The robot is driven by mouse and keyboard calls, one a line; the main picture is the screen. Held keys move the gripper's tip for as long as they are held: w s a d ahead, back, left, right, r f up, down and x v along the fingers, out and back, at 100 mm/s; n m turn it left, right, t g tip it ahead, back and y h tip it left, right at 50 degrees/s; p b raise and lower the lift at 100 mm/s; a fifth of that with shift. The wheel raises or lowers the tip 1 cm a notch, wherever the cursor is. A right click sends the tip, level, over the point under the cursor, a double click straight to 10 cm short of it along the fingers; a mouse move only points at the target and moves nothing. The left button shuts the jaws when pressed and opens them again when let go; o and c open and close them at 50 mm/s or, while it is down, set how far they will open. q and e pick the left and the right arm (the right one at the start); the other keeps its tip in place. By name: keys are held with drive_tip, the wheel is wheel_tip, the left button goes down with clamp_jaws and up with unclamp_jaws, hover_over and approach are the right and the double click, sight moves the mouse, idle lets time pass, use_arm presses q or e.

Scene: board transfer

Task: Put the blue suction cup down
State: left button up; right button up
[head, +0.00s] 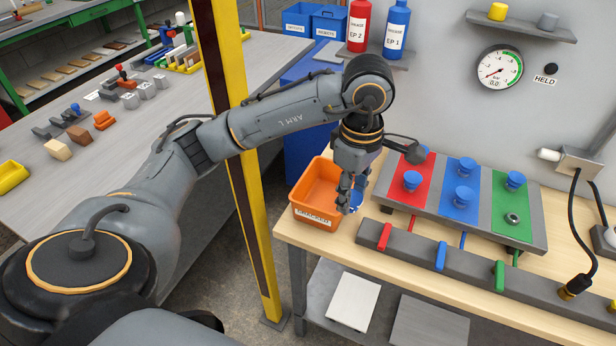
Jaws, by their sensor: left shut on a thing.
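My left gripper (348,206) comes down from above at the right rim of the orange bin (308,205). It is shut on a blue suction cup (356,199), which is mostly hidden behind the fingers. I cannot tell whether the cup touches the bin or the table. A bare dark fitting (512,219) shows on the green panel. My right gripper is not in view.
A grey bar (413,248) with red, blue and green levers runs along the table front. A yellow post (245,200) stands left of the table. A black cable and plug (574,287) lie at the right. A pressure gauge (500,67) hangs on the wall.

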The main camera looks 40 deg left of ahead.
use_arm(q)
drive_tip(key=w+a+f+p, duration=0.1)
drive_tip(key=w+a+f, duration=0.1)
drive_tip(key=a+f, duration=0.1)
drive_tip(key=w+a+f+p, duration=0.1)
drive_tip(key=w+a+f, duration=0.2)
drive_tip(key=w+a+f+p, duration=0.1)
drive_tip(key=w+a+f, duration=0.1)
drive_tip(key=a+f, duration=0.1)
drive_tip(key=shift+w+a+p, duration=0.2)
drive_tip(key=shift+a+p, duration=0.1)
drive_tip(key=shift+a, duration=0.3)
drive_tip(key=shift+w+a+f, duration=0.1)
drive_tip(key=shift+f, duration=0.1)
drive_tip(key=shift+a+f+p, duration=0.1)
drive_tip(key=shift+f+p, duration=0.3)
drive_tip(key=shift+p, duration=0.05)
wheel_tip(320, 180, down, 2)
drive_tip(key=shift+f+p, duration=0.1)
drive_tip(key=shift+p, duration=0.5)
drive_tip(key=shift+f, duration=0.15)
drive_tip(key=shift+f+b, duration=0.2)
drive_tip(key=shift+b, duration=0.15)
drive_tip(key=o, duration=1.3)
drive_tip(key=shift+c, duration=0.2)
